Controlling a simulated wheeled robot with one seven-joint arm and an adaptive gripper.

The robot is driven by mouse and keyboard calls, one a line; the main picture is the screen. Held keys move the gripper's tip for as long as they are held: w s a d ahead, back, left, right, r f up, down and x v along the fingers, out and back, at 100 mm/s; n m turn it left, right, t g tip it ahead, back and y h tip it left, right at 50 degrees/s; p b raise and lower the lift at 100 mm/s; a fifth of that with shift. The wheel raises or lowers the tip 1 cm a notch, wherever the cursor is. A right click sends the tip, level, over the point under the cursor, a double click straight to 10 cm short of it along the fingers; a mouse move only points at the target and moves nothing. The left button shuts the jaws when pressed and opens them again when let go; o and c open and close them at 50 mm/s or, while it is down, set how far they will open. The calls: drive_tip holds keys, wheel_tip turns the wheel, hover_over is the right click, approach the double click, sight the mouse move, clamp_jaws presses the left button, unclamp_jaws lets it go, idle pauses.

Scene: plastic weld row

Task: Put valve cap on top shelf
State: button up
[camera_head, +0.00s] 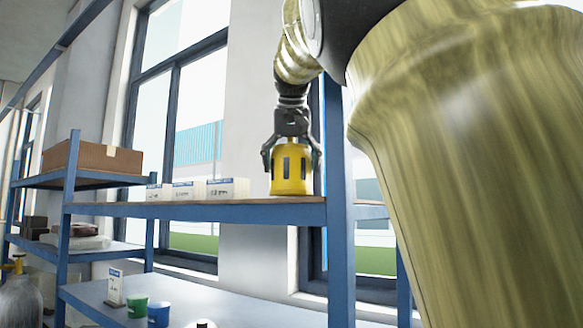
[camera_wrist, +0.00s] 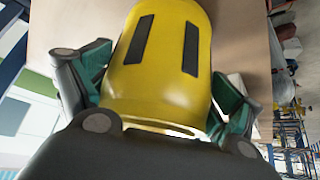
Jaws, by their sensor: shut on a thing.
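The valve cap (camera_head: 291,170) is a yellow cylinder with dark slots in its side. It is upright at the right end of the top shelf (camera_head: 240,213), a blue-edged board, and its lower end appears to meet the shelf surface. My gripper (camera_head: 291,158) comes down from above and is shut around the cap's upper part. In the wrist view the cap (camera_wrist: 172,65) fills the space between the green-padded fingers, with the shelf board behind it. The wrist view does not clearly show whether the cap's base touches the board.
Small white labelled boxes (camera_head: 227,188) stand on the same shelf to the left. A blue upright post (camera_head: 340,240) is close on the right. A cardboard box (camera_head: 92,158) sits on a shelf further left. A green cup (camera_head: 138,306) and a blue cup (camera_head: 158,314) stand below.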

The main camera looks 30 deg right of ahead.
drive_tip(key=shift+f, duration=0.5)
drive_tip(key=o, duration=0.9)
drive_tip(key=shift+c, duration=0.2)
drive_tip(key=b+v, duration=0.2)
drive_tip(key=v, duration=1)
